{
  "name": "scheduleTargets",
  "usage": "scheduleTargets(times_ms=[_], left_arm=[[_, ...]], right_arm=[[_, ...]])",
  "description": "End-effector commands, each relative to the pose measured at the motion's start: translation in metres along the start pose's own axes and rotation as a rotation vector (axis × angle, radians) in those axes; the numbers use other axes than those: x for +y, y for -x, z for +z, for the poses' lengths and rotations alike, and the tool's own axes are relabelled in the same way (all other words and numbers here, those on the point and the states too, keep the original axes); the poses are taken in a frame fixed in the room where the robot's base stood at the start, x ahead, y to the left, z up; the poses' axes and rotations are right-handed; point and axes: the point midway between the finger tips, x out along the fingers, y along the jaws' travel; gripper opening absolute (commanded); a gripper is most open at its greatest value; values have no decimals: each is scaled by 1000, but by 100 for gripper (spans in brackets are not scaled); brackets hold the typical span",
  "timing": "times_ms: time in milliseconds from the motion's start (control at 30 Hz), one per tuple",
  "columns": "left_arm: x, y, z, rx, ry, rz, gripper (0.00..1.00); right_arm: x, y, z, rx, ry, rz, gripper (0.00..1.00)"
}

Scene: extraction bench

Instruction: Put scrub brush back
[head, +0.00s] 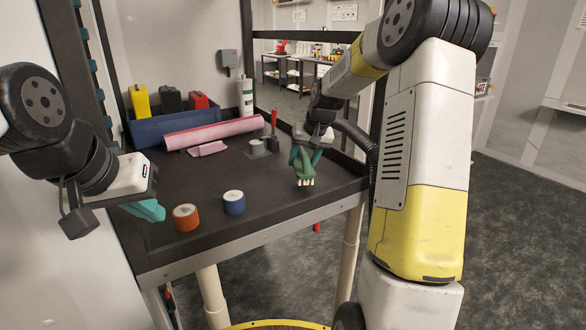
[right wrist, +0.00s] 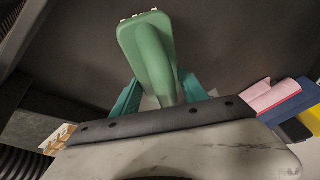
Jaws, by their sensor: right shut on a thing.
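The green scrub brush (head: 304,168), with pale bristles at its lower end, is held above the right part of the dark bench top (head: 270,193). My right gripper (head: 305,150) is shut on it. In the right wrist view, the brush (right wrist: 150,55) stands out between the two teal fingers (right wrist: 155,95), its broad head pointing away from the gripper. My left gripper (head: 148,211) hangs over the bench's left edge, apart from the brush. Its teal fingertips show partly, and I cannot tell whether they are open.
An orange-sided roll (head: 186,222) and a blue-sided roll (head: 234,207) stand near the front. Behind are a pink roll (head: 213,132), a pink cloth (head: 207,149), a grey cylinder (head: 257,148), a red-handled tool (head: 273,128), a white bottle (head: 246,99) and a blue bin (head: 175,122) with containers.

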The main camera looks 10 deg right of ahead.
Motion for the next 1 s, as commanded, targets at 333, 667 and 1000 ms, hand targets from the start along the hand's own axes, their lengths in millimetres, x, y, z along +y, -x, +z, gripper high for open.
scheduleTargets(times_ms=[333, 667, 1000], left_arm=[[0, 0, 0, 0, 0, 0, 0], [0, 0, 0, 0, 0, 0, 0], [0, 0, 0, 0, 0, 0, 0]], right_arm=[[6, -28, 12, -1, -1, 0, 14], [6, -30, 13, -2, -1, 0, 71], [6, -29, 13, -1, -1, 0, 73]])
